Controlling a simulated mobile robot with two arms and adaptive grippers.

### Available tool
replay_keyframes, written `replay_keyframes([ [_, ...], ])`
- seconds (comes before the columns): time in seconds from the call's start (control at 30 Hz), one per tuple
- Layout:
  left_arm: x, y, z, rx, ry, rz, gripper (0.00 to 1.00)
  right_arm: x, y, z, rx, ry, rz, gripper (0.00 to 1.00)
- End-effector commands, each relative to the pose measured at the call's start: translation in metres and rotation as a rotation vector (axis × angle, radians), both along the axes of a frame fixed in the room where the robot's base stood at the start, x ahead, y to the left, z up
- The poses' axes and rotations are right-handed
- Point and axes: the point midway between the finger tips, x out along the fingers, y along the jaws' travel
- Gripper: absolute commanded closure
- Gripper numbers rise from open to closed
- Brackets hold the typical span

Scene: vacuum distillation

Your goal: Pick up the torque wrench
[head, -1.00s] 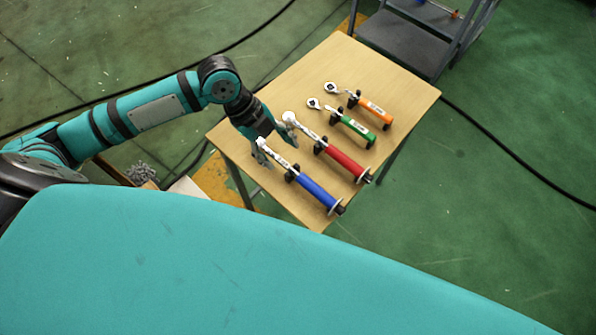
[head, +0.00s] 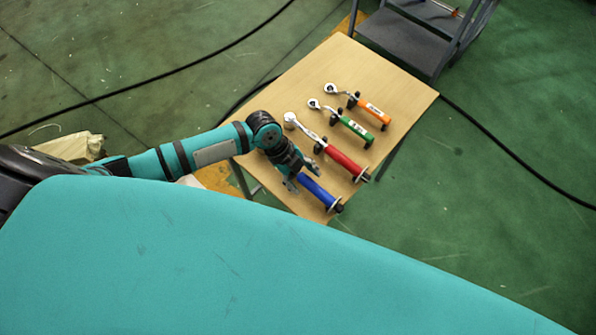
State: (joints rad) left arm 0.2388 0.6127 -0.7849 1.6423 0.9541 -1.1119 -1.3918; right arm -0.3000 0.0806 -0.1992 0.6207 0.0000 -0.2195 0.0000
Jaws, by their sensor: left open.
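Several torque wrenches lie side by side on a small wooden table (head: 285,90). The blue-handled wrench (head: 318,191) is nearest to me; its head end is hidden by my left gripper. Beyond it lie a red-handled wrench (head: 343,158), a green-handled wrench (head: 356,128) and an orange-handled wrench (head: 373,111). My left gripper (head: 303,180) is open over the upper part of the blue wrench, fingers pointing down around or just above it; I cannot tell if they touch it. My right gripper is out of view.
Grey metal steps (head: 408,40) stand at the table's far right. A black cable (head: 520,155) runs over the green floor. My own teal body fills the bottom of the view. The table's far left part is bare.

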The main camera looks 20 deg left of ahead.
Motion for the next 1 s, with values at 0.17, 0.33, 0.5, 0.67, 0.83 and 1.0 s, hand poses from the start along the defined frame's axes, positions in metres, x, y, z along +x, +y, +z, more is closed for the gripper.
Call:
replay_keyframes([
  [0.17,0.003,-0.012,-0.02,-0.001,0.004,0.002,0.44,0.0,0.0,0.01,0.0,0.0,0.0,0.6],
  [0.33,0.004,-0.015,-0.03,0.001,0.001,0.001,0.44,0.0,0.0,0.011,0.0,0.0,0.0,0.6],
  [0.5,0.004,-0.015,-0.031,0.001,0.0,0.0,0.44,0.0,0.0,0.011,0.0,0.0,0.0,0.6],
  [0.67,0.004,-0.015,-0.031,0.001,0.0,0.001,0.61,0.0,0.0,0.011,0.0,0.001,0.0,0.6],
  [0.83,0.004,-0.015,-0.03,0.001,0.0,0.001,0.83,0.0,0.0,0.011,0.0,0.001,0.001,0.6],
  [1.0,0.004,-0.015,-0.031,0.001,0.0,0.001,1.0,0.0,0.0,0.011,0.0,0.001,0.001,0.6],
])
